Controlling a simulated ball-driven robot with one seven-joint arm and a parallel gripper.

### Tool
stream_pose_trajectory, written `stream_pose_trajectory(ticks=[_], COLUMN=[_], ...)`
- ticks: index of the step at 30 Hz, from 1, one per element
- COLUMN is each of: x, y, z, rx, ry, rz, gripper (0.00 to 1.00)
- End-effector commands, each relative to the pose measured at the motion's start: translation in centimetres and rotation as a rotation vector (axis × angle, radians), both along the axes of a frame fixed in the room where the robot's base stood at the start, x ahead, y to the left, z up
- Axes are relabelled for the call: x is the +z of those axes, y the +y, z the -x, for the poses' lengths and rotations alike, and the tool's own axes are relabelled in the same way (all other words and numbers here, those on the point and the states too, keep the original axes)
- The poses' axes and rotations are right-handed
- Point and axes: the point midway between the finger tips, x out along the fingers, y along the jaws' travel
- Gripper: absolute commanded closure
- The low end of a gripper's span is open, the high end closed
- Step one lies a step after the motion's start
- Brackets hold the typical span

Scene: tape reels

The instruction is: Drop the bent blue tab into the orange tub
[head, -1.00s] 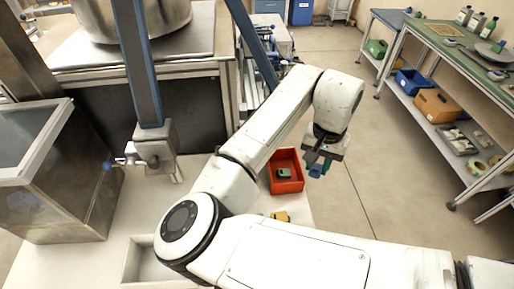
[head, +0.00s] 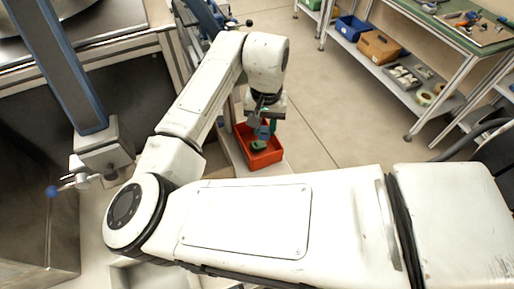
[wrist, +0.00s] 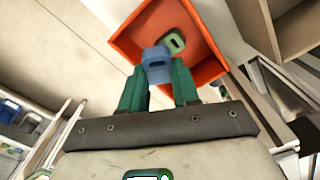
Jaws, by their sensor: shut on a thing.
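The bent blue tab (wrist: 156,62) is pinched between the green fingertips of my gripper (wrist: 158,82) in the wrist view. In the head view my gripper (head: 264,128) hangs just above the orange tub (head: 277,157), with the blue tab (head: 263,132) small and partly hidden between the fingers. The orange tub also shows in the wrist view (wrist: 128,40), behind the blue tab and partly covered by it. A green piece (wrist: 175,42) lies inside the tub; it also shows in the head view (head: 258,146).
The tub stands on a pale surface beside my arm. At the upper right, a green-topped bench (head: 445,28) has a lower shelf with a blue bin (head: 352,28) and an orange-brown box (head: 379,46). Open floor (head: 340,100) lies between the bench and the tub.

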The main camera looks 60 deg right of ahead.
Motion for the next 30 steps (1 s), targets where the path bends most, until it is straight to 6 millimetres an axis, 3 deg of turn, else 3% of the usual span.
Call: stream_pose_trajectory(ticks=[3,11,12,18,21,30], x=[-0.92,-0.84,-0.84,-0.84,-0.84,-0.50], y=[0.00,-0.01,-0.01,0.00,-0.01,-0.02], z=[-0.03,-0.04,-0.04,-0.03,-0.03,-0.05], rx=[0.000,0.001,0.001,0.001,0.001,0.001], ry=[-0.001,-0.001,-0.001,-0.001,-0.001,-0.001], rz=[0.000,0.000,0.000,0.000,0.000,0.000], gripper=[0.97,0.97,0.67,0.47,0.40,0.40])
